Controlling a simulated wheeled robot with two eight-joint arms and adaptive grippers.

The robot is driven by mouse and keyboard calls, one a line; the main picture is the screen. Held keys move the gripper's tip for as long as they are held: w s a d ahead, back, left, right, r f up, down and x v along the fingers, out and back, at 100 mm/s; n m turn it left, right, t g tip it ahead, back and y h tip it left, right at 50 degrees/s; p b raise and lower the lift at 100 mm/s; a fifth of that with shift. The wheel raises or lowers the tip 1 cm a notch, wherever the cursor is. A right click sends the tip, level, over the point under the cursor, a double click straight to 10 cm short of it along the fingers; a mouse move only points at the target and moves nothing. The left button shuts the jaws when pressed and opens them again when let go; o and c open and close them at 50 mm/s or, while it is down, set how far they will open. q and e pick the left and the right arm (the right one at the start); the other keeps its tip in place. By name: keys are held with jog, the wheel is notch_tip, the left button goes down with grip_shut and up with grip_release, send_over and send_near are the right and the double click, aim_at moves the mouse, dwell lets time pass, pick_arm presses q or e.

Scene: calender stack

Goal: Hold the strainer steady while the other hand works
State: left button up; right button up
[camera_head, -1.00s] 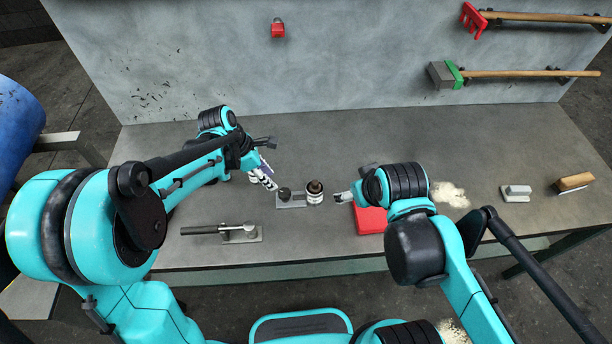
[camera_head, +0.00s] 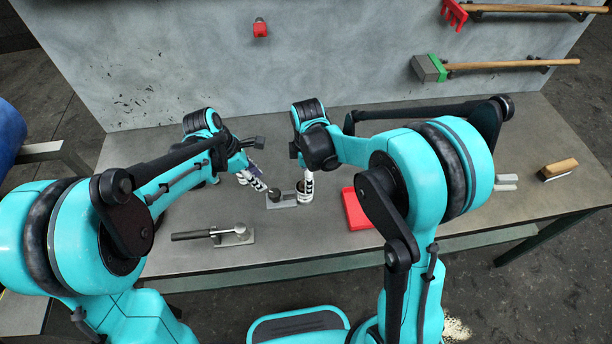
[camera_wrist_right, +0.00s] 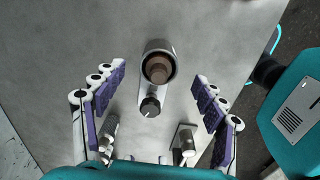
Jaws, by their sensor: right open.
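I cannot tell for sure which item is the strainer. A metal cup (camera_head: 303,196) with a brown round thing inside stands on the bench, joined or close to a small grey base with a black knob (camera_head: 275,187). The right wrist view shows the cup (camera_wrist_right: 158,66) and the knob (camera_wrist_right: 150,106) between my right fingers. My right gripper (camera_wrist_right: 160,100) is open and above them, touching neither. In the head view its fingers (camera_head: 308,184) partly cover the cup. My left gripper (camera_head: 252,182) is just left of the knob; its finger gap is unclear.
A metal tool with a dark handle (camera_head: 195,235) lies at the near left of the bench (camera_head: 340,262). A red block (camera_head: 355,212) lies right of the cup. A wooden-backed brush (camera_head: 558,168) is far right. A wall with hanging tools stands behind.

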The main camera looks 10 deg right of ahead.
aim_at(290, 194)
jog(key=shift+w+a+f, duration=0.1)
jog(key=shift+f, duration=0.6)
notch_tip(290, 194, down, 7)
